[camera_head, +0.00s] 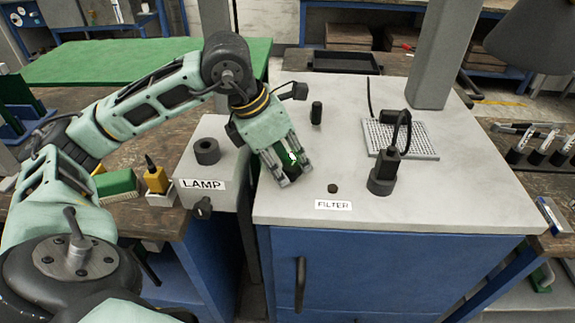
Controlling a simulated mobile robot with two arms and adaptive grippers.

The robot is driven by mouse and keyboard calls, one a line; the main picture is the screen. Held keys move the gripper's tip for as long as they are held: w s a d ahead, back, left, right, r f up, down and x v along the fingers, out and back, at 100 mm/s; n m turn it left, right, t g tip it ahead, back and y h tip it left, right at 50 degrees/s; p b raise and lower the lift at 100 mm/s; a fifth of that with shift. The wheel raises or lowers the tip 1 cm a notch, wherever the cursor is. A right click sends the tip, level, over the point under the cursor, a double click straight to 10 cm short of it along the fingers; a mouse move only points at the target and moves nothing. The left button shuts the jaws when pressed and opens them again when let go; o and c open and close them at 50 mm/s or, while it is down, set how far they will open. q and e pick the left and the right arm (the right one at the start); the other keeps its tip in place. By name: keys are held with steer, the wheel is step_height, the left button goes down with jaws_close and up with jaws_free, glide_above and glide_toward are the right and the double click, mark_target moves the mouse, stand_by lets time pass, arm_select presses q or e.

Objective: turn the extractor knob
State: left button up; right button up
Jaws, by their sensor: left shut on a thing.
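My left gripper (291,174) reaches down over the left part of the grey cabinet top (270,208). Its fingers are shut on a dark green thing (295,159), mostly hidden between them; I cannot tell whether this is the extractor knob. No label reading "extractor" shows. A small dark round knob (333,188) sits just right of the fingertips, above a "FILTER" label (333,205). A black upright cylinder (316,112) stands behind it. My right gripper is not in view.
A grey box labelled "LAMP" (218,133) with a black side knob (202,208) stands left of the cabinet. A black stand (382,175) and a perforated plate (422,141) are on the right. A grey post (440,60) rises behind. The cabinet top's front right is clear.

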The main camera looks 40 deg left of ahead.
arm_select(q)
steer(key=shift+w+r+n+t+y+b, duration=0.15)
steer(key=shift+n+y, duration=0.1)
steer(key=shift+n, duration=0.4)
steer(key=shift+s+n+t+y+b, duration=0.1)
steer(key=shift+n+y, duration=0.1)
steer(key=shift+n, duration=0.4)
steer(key=shift+w+r+n+t+y+b, duration=0.15)
steer(key=shift+n+y, duration=0.1)
steer(key=shift+n, duration=0.4)
steer(key=shift+s+a, duration=0.1)
steer(key=o, duration=1)
steer(key=shift+c, duration=0.2)
steer(key=shift+o, duration=0.2)
steer(key=shift+s+a+f, duration=0.1)
steer(key=shift+a+f, duration=0.05)
steer(key=shift+f, duration=0.1)
steer(key=d+v, duration=0.1)
steer(key=v, duration=1.1)
steer(key=shift+a, duration=0.35)
